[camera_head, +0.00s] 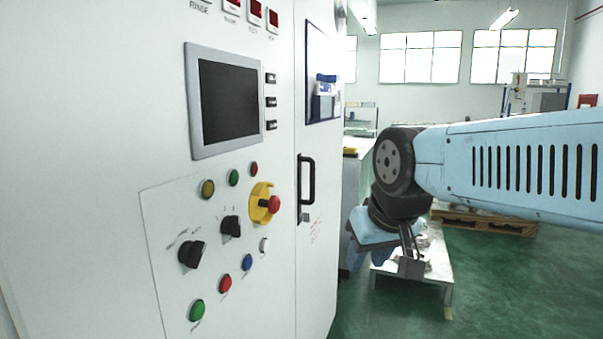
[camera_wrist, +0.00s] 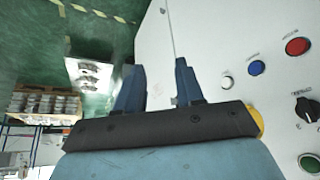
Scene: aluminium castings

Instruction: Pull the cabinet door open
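The white cabinet door (camera_head: 318,260) stands at the right of the control panel and looks shut along its seam. Its black vertical bar handle (camera_head: 311,180) is on the door's left side. I cannot make the handle out in the wrist view. My gripper (camera_head: 367,258) is to the right of the handle and lower in the picture, apart from it, with its fingers pointing down. In the wrist view, the two blue fingers of my gripper (camera_wrist: 157,85) are spread with an empty gap. The door (camera_wrist: 150,42) shows beyond them.
The control panel (camera_head: 160,230) has several buttons, black knobs and a yellow-housed red emergency stop (camera_head: 273,204). A dark screen (camera_head: 228,100) is above. A low white table with castings (camera_head: 440,272) and a wooden pallet (camera_head: 490,222) stand behind my arm. Green floor lies open at right.

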